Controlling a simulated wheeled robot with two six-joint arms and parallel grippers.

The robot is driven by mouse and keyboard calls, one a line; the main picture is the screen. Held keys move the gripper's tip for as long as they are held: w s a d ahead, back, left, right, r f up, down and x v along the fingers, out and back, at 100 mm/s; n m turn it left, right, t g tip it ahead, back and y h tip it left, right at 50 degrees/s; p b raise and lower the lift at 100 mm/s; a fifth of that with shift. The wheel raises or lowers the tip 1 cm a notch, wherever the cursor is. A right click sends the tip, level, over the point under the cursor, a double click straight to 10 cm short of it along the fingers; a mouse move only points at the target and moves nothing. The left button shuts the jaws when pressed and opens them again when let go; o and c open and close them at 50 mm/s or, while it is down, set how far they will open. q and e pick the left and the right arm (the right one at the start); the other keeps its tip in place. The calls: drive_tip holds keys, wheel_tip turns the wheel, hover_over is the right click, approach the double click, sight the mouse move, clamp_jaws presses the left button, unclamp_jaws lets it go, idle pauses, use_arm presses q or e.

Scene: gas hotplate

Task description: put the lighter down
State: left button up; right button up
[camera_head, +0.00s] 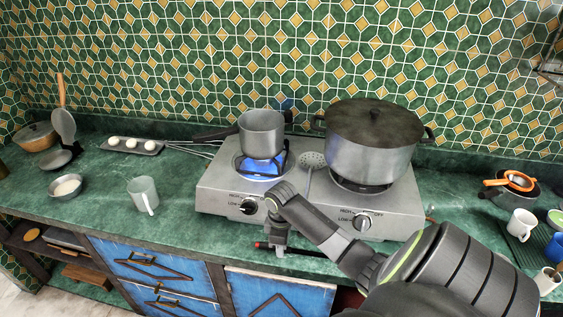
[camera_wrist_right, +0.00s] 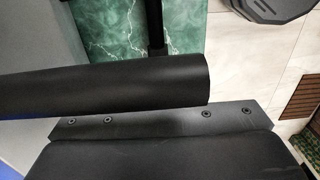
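The lighter (camera_head: 308,252) is a thin dark stick with a red end, at the front edge of the counter below the hotplate. My right gripper (camera_head: 278,250) points down at it and appears shut around it, near the red end. Whether the lighter touches the counter is hard to tell. In the right wrist view a thick black rounded bar fills the near part, and I cannot tell its fingers clearly. The gas hotplate (camera_head: 213,197) stands just behind, with a blue flame under its left burner. My left gripper is not in view.
A small saucepan (camera_head: 262,135) sits over the flame and a large lidded pot (camera_head: 371,150) on the right burner. A pale cup (camera_head: 143,194) and small bowl (camera_head: 66,187) stand left. Green counter (camera_head: 105,190) is bare between them; mugs (camera_head: 521,224) stand right.

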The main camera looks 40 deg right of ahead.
drive_tip(key=shift+o, duration=1.1)
wheel_tip(320, 180, up, 12)
drive_tip(key=p, duration=0.1)
drive_tip(key=shift+r, duration=0.2)
drive_tip(key=shift+f, duration=0.15)
